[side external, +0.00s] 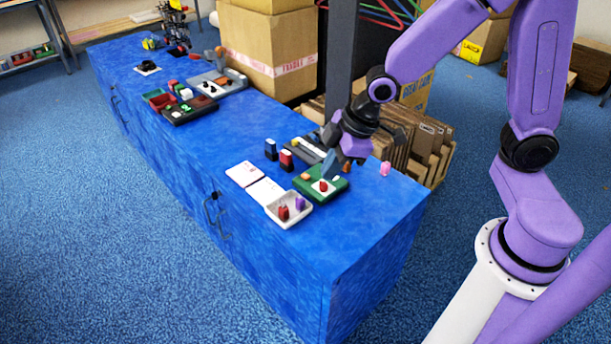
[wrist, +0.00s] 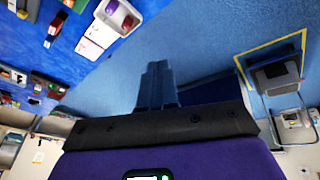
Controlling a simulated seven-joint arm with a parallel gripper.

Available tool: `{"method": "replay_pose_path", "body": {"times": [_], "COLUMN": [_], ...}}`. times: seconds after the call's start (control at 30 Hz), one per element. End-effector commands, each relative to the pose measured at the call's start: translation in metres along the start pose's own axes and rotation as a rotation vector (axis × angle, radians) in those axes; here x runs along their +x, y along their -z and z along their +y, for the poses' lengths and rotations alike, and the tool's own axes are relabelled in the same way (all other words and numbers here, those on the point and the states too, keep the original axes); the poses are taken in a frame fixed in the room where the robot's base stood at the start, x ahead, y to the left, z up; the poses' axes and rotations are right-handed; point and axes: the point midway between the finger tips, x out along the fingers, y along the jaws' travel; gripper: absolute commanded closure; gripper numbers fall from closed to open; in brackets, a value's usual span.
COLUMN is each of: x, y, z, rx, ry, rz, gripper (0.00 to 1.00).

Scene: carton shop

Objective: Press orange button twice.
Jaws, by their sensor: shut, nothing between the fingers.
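A green box (side external: 335,193) sits on the blue cabinet near its right end. It has a red button on a white plate (side external: 323,186) and a small orange button (side external: 305,176) at its left corner. My gripper (side external: 328,172) is shut and empty, with its fingertips over the back part of the green box. I cannot tell whether they touch it. In the wrist view the shut fingers (wrist: 157,68) point up the picture, and only a bit of the green box (wrist: 79,5) shows at the top edge.
A white tray (side external: 291,218) with a red and a purple piece stands in front of the green box. White cards (side external: 245,174) and upright red and blue blocks (side external: 286,160) are left of it. A pink piece (side external: 385,168) is at the right. The cabinet's front right top (side external: 355,225) is clear.

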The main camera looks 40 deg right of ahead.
Motion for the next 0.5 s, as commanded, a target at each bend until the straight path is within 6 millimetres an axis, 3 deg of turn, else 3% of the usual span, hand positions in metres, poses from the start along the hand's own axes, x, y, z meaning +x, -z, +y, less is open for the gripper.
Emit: {"method": "replay_pose_path", "body": {"times": [0.27,0.5], "x": [0.064,0.112], "y": [0.007,-0.014], "z": [0.090,0.167], "rx": [0.010,0.007], "ry": [-0.132,-0.269], "rz": [0.101,0.170], "gripper": [1.00,1.00]}}
